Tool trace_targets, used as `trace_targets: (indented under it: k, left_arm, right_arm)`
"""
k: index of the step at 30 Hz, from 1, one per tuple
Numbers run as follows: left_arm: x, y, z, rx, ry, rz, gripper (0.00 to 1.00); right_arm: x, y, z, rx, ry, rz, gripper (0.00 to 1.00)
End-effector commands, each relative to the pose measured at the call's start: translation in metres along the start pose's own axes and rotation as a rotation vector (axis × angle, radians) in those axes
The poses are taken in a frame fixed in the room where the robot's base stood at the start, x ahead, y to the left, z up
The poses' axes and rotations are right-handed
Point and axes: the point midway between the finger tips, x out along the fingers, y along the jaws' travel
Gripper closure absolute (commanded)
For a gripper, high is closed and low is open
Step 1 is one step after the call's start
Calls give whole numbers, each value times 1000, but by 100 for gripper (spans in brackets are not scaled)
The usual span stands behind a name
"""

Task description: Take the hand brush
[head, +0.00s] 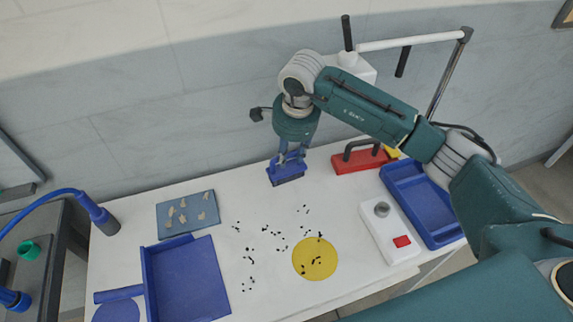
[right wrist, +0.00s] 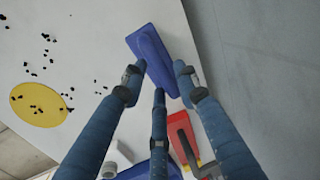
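The hand brush (head: 287,172) is blue and lies on the white table near its back edge, in the middle of the head view. In the right wrist view the brush (right wrist: 150,48) shows as a long blue block with a raised handle. My right gripper (head: 291,155) is above the brush, pointing down. In the right wrist view the fingers of this gripper (right wrist: 158,80) are apart, with the brush beyond and between their tips. I cannot tell whether any finger touches it. My left gripper is not in view.
A red block with a dark handle (head: 360,158) stands right of the brush. A blue tray (head: 437,238) and a white box with a red button (head: 379,250) are at the right. A blue dustpan (head: 190,285), black bits and a yellow disc (head: 312,270) are in front.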

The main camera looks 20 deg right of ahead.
Motion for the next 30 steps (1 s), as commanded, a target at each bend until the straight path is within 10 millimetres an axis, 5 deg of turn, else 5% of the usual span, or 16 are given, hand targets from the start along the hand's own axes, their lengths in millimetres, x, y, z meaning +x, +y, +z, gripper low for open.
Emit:
trace_targets:
  k: [12, 17, 30]
  left_arm:
    - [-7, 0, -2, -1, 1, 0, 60]
    - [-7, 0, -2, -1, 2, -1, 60]
    - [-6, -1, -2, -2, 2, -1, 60]
  right_arm:
    - [20, 0, 1, -1, -1, -2, 70]
    - [19, 0, 1, -1, -1, -2, 100]
    - [16, -2, 1, 0, -2, -4, 100]
